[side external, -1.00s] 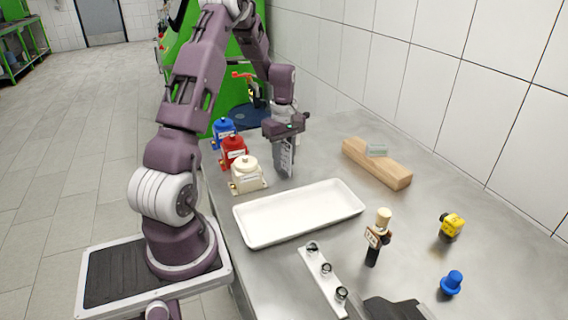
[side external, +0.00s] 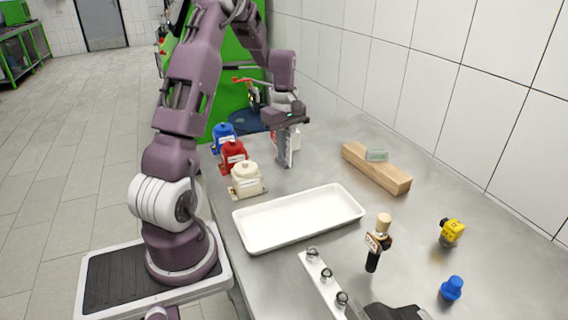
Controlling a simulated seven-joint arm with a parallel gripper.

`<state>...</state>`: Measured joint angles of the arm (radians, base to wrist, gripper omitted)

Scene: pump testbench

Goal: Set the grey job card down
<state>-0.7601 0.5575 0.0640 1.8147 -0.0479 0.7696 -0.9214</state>
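My gripper (side external: 285,136) points down over the back left of the metal table, behind the cream pump-like unit. A flat grey piece, which looks like the grey job card (side external: 284,154), hangs upright between its fingers. The fingers appear shut on its upper part. The card's lower edge is close to the table; I cannot tell whether it touches.
Blue (side external: 223,134), red (side external: 234,153) and cream (side external: 246,179) units stand left of the gripper. A white tray (side external: 241,231) lies in front. Table between gripper and block is clear.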

